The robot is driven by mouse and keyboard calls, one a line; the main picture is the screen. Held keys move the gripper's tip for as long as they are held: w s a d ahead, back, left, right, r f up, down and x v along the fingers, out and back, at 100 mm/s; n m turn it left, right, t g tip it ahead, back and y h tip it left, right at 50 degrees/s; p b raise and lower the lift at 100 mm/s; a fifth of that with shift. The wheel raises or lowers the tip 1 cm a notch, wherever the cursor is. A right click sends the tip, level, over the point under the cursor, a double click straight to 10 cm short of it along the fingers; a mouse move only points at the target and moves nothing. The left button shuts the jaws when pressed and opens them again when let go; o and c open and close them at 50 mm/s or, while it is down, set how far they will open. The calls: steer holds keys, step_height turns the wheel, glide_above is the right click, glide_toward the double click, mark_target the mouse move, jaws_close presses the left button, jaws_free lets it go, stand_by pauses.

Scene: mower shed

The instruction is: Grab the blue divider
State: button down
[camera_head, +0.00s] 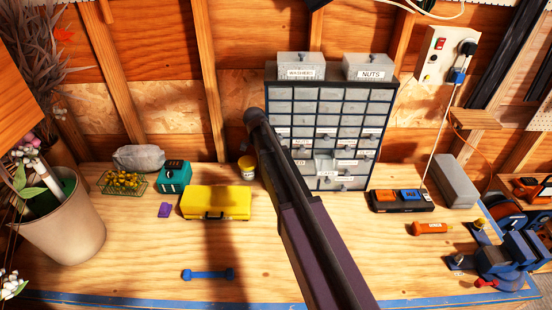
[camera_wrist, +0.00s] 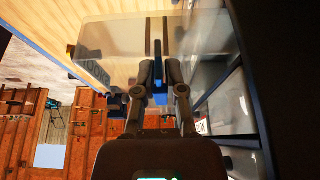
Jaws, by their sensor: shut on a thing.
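In the wrist view my gripper (camera_wrist: 160,72) is shut on a small blue piece, the blue divider (camera_wrist: 160,97), which shows between its two fingers. A pale translucent bin (camera_wrist: 108,38) with a dark label lies just beyond the fingertips; whether the divider touches it I cannot tell. In the head view my arm crosses the middle of the picture and reaches the upper left of the grey drawer cabinet (camera_head: 324,95). My gripper and the divider are hidden there.
Boxes labelled washers (camera_head: 296,72) and nuts (camera_head: 374,75) stand on the cabinet. A yellow case (camera_head: 216,203), a teal box (camera_head: 174,174) and a blue wrench-like tool (camera_head: 208,274) are on the bench. A blue vise (camera_head: 510,255) stands right. The bench front left of my arm is mostly clear.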

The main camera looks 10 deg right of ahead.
steer(key=shift+r+p, duration=0.35)
steer(key=shift+r, duration=0.35)
steer(key=shift+s+r, duration=0.25)
steer(key=shift+s, duration=0.05)
steer(key=s+a+r+p, duration=0.1)
steer(key=s+a, duration=0.2)
steer(key=s, duration=1.2)
